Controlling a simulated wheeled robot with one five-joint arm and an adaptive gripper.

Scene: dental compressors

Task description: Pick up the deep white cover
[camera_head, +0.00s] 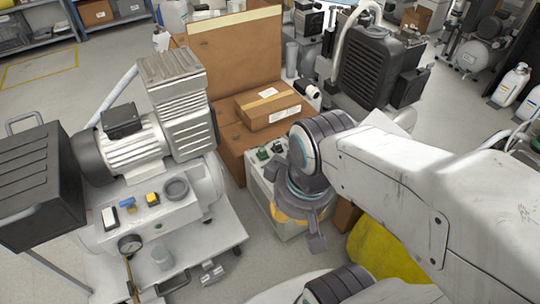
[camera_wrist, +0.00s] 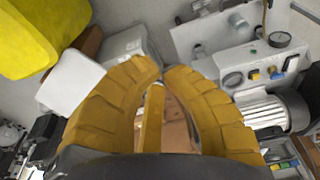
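A pale, rounded, square-edged piece, possibly the deep white cover (camera_wrist: 68,82), lies left of my fingers in the wrist view. In the head view a white edge (camera_head: 399,119) shows behind my arm; I cannot tell if it is the same piece. My gripper (camera_wrist: 163,66) has yellow ribbed fingers curving inward, their tips close with a narrow gap. Nothing is clearly held between them. In the head view my gripper (camera_head: 290,213) points down beside a light grey box with switches (camera_head: 262,170), its fingertips mostly hidden by the wrist.
A compressor on a white stand (camera_head: 225,235) is at left. Cardboard boxes (camera_head: 268,106) stand behind my gripper, and a black unit (camera_head: 370,65) is behind my arm. A yellow item (camera_head: 385,252) lies below the arm. Open floor shows at left.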

